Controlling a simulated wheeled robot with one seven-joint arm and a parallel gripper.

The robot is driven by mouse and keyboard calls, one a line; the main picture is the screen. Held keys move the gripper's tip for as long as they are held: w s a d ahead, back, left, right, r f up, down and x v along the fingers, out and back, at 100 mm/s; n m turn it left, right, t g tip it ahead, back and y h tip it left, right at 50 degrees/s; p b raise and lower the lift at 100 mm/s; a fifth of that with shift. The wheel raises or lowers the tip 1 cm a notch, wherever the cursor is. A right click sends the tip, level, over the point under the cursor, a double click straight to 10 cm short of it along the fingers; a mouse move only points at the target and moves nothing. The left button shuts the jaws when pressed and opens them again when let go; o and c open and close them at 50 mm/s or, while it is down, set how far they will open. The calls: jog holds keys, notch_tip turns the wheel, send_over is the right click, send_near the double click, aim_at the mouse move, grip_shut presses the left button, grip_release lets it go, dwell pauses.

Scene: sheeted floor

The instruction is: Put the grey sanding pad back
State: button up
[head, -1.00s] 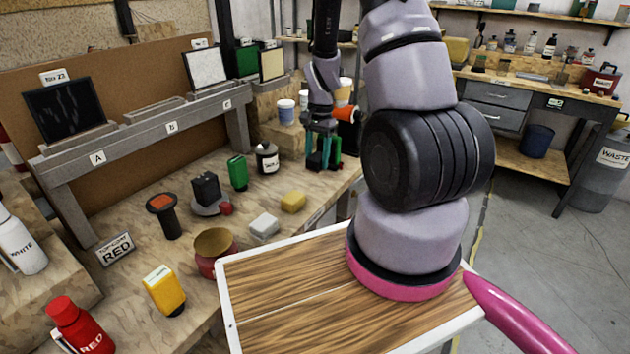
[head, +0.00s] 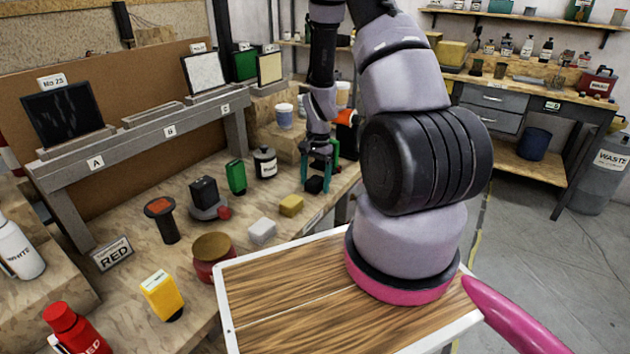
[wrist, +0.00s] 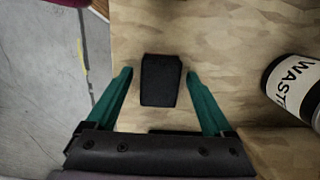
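A small dark grey block (wrist: 161,80), which looks like the grey sanding pad, lies between my fingers in the wrist view, with the bench top around it. It also shows under my gripper at the bench's far right end in the head view (head: 314,185). My gripper (wrist: 160,73) points down, its teal fingers spread one on each side of the block. A narrow strip of bench shows between each finger and the block. In the head view my gripper (head: 317,172) is low over the bench.
A white pad (head: 262,231) and a yellow pad (head: 291,205) lie nearer on the bench. A green container (head: 236,177) and a WASTE jar (head: 265,162) stand left of my gripper. A sander (head: 206,198) is farther left. A grey rack (head: 165,128) marked A, B, C stands behind.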

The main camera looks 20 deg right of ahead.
notch_tip(320, 180, up, 13)
jog(key=d, duration=0.1)
notch_tip(320, 180, up, 20)
jog(key=n+t, duration=0.3)
jog(key=t, duration=0.1)
send_over(317, 178)
jog(key=s+a, duration=0.5)
jog(key=s+a+r+n+t+y, duration=0.1)
jog(key=s+a+r+n+t, duration=0.2)
jog(key=s+r, duration=0.8)
jog(key=s+n, duration=0.1)
jog(key=s, duration=0.1)
jog(key=shift+s+a+t, duration=0.15)
jog(key=shift+s+t, duration=0.2)
jog(key=shift+t, duration=0.05)
